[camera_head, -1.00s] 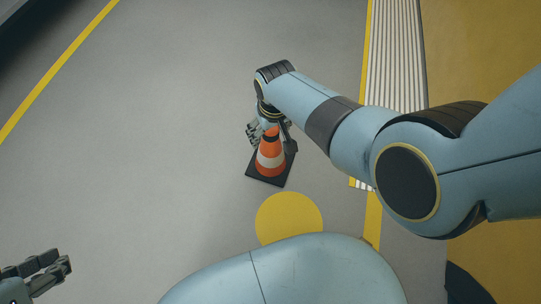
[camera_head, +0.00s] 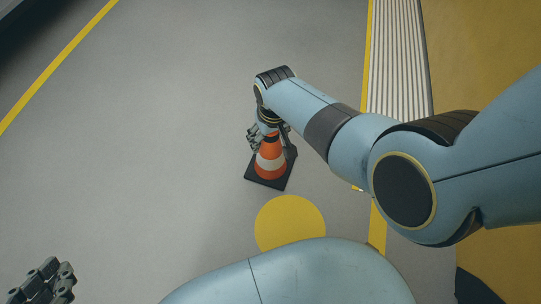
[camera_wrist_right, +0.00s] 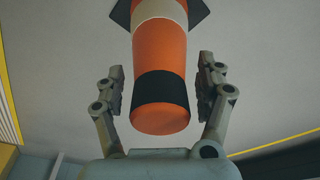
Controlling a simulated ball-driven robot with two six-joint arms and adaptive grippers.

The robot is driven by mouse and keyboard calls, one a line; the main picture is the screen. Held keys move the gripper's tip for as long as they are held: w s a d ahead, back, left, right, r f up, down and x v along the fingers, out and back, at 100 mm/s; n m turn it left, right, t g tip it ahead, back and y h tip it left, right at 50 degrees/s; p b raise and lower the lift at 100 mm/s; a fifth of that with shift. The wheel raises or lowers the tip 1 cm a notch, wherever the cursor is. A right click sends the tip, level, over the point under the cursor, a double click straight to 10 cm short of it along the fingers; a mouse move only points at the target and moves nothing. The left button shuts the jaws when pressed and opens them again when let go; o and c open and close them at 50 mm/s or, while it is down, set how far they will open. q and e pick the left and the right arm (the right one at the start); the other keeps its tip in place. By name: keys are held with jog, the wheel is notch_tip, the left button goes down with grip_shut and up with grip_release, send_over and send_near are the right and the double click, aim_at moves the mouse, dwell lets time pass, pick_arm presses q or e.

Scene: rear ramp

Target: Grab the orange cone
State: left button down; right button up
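The orange cone (camera_head: 270,161) stands upright on its black square base on the grey floor, with a white band around it and a black band near its top. My right gripper (camera_head: 269,139) is at the cone's upper part. In the right wrist view the cone (camera_wrist_right: 160,52) lies between the two fingers of the right gripper (camera_wrist_right: 162,85), with a visible gap on each side, so the gripper is open around it. My left gripper (camera_head: 56,283) is at the lower left, far from the cone, with nothing seen in it; its finger opening is unclear.
A yellow disc (camera_head: 290,222) is marked on the floor just in front of the cone. A ribbed white strip (camera_head: 398,62) and an ochre floor area (camera_head: 480,50) lie to the right. A yellow line (camera_head: 60,62) runs at the left. The floor left of the cone is clear.

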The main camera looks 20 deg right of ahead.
jog(key=c, duration=1.4)
jog(key=shift+r, duration=0.1)
